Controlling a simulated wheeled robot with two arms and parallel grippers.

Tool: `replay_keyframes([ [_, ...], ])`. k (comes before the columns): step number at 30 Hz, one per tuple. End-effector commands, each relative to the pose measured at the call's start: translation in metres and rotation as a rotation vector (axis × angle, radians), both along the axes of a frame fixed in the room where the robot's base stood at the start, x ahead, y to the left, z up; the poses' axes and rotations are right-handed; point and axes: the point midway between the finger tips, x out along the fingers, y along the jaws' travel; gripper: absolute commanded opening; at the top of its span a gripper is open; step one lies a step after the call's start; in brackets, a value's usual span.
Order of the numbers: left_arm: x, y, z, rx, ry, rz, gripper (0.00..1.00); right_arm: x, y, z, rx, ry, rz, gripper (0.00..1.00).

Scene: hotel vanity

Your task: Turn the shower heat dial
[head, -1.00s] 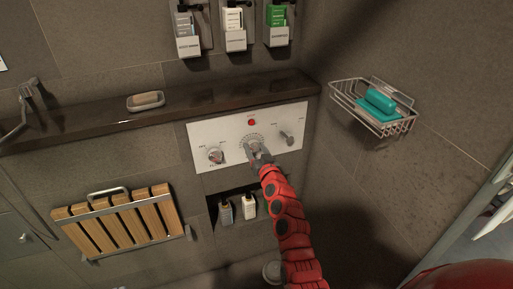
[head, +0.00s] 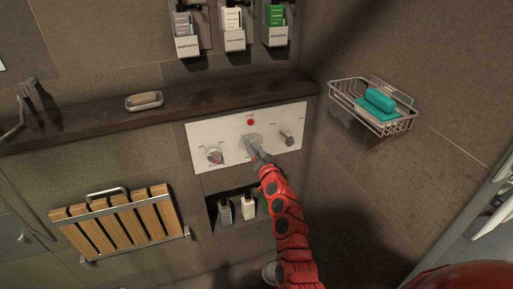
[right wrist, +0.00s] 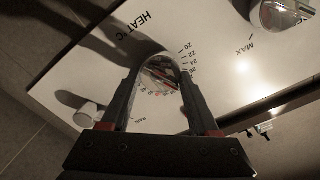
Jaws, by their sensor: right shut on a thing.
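The white shower panel (head: 212,132) is set in the tiled wall below a dark ledge. Its middle dial, the heat dial (right wrist: 160,72), is round and shiny, with "HEAT °C" and numbers printed around it in the right wrist view. My right gripper (head: 254,149) reaches up to the panel's middle and largely hides this dial in the head view. In the right wrist view its two fingers (right wrist: 157,88) are on either side of the dial, shut on it. My left gripper is not in view.
The panel also has a left knob (head: 215,156), a right knob (head: 287,138) and a red button (head: 251,122). Below is a niche with two bottles (head: 249,207). A wire soap basket (head: 345,104) juts from the right wall. A folded slatted wooden seat (head: 125,220) hangs at left.

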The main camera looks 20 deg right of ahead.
Motion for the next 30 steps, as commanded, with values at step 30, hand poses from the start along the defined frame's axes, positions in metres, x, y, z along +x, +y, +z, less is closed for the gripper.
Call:
replay_keyframes([
  [30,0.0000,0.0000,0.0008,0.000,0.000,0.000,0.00,-0.0011,-0.0050,-0.0040,0.319,0.012,-0.009,0.06],
])
